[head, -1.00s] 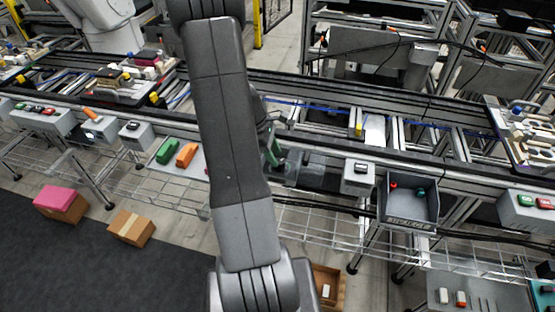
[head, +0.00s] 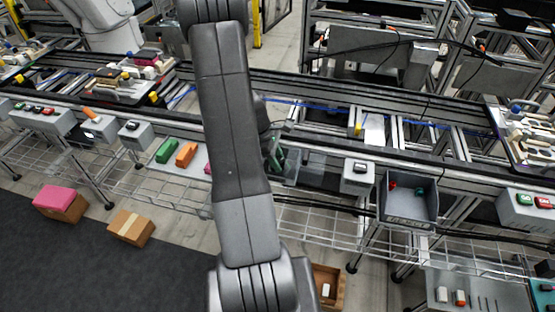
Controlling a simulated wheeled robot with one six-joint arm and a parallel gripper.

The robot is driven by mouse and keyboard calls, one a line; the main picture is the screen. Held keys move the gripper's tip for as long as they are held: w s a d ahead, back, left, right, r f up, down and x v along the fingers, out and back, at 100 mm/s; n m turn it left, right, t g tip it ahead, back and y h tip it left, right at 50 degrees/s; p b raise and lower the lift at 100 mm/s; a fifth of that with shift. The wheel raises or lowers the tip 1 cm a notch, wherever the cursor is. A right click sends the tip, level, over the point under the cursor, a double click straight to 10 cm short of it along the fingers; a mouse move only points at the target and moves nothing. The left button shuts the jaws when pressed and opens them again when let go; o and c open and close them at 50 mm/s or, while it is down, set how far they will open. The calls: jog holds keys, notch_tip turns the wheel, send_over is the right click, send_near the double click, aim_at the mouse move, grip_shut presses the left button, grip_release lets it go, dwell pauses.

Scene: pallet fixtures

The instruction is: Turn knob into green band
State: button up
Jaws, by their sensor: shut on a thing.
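My own arm rises through the middle of the head view and hides the place where it works. My gripper is not clearly visible behind it, so its fingers and what they hold are hidden. The knob and its green band cannot be made out. A dark, greenish, partly see-through shape (head: 289,166) shows just right of my arm at the rail's front edge; I cannot tell what it is.
A green block (head: 167,151) and an orange block (head: 187,155) lie left of my arm. Cartons (head: 131,228) stand on the floor.

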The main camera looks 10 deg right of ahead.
jog(key=shift+m, duration=0.4)
jog(key=o, duration=0.7)
jog(key=v, duration=1.4)
jog(key=shift+w+d+b, duration=0.1)
jog(key=shift+w+b, duration=0.1)
jog(key=shift+b, duration=0.2)
jog(key=shift+f, duration=0.1)
